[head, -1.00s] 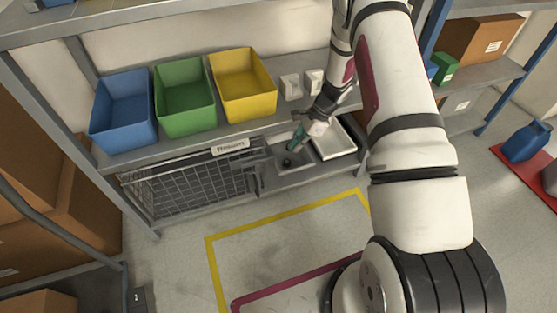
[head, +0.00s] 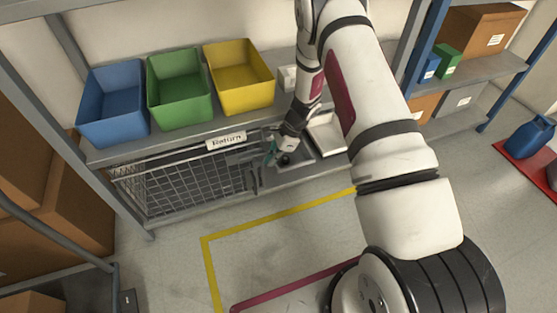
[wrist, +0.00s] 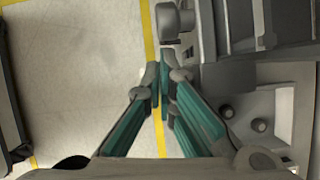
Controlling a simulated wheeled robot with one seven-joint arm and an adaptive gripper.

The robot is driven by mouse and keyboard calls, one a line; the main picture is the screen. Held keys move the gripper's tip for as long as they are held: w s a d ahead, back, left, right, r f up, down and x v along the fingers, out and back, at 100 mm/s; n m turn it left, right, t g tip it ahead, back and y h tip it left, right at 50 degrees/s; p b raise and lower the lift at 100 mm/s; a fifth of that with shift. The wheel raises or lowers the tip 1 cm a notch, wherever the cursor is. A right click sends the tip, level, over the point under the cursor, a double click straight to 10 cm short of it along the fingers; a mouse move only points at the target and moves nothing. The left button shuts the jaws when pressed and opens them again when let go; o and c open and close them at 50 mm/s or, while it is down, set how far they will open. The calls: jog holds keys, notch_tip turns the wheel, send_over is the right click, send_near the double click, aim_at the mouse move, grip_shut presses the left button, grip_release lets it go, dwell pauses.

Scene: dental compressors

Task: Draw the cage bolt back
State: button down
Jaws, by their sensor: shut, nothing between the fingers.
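The wire-mesh cage (head: 185,188) stands on the lower shelf, under a "Return" label (head: 226,140). Dark upright fittings (head: 254,180) show at its right end; I cannot make out which part is the bolt. My gripper (head: 271,153), with teal fingers, is near the cage's right end, just below the upper shelf edge. In the wrist view my gripper (wrist: 160,76) is shut and empty. A grey rounded knob (wrist: 174,19) lies just beyond the fingertips, seemingly apart from them. It may belong to the bolt, but its link to the cage is unclear.
Blue (head: 113,105), green (head: 180,92) and yellow (head: 240,78) bins stand on the upper shelf. A grey tray (head: 297,163) with dark round pieces and a white tray (head: 327,133) are right of the cage. The floor within the yellow line (head: 265,222) is clear.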

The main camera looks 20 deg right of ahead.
jog(key=shift+a, duration=0.15)
jog(key=shift+a, duration=1.9)
jog(key=d+r+p, duration=0.4)
jog(key=d+r, duration=0.4)
jog(key=shift+s+r, duration=0.2)
jog(key=shift+s, duration=0.25)
jog(key=shift+d, duration=0.1)
